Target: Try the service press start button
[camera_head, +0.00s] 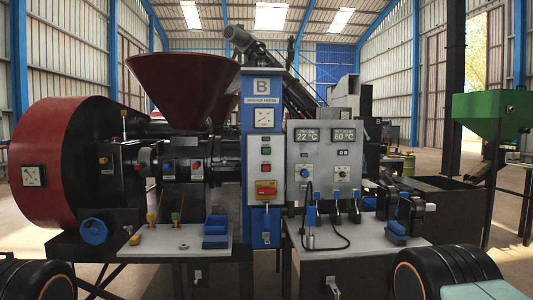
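Below a dial gauge (263,118) is a narrow grey button panel (265,140). It has a green button (266,151) and a red button (266,168) under it. A red and yellow rotary switch (266,190) sits below them. I cannot read which button is marked start. Neither of my grippers shows in the head view, and nothing covers the buttons.
A grey control cabinet (325,160) with displays reading 22 °C and 60 °C stands right of the column. Light work shelves (165,240) jut out in front, one holding a blue tray (215,228). A cable loops over the right shelf (375,236). A red hopper (182,80) stands left.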

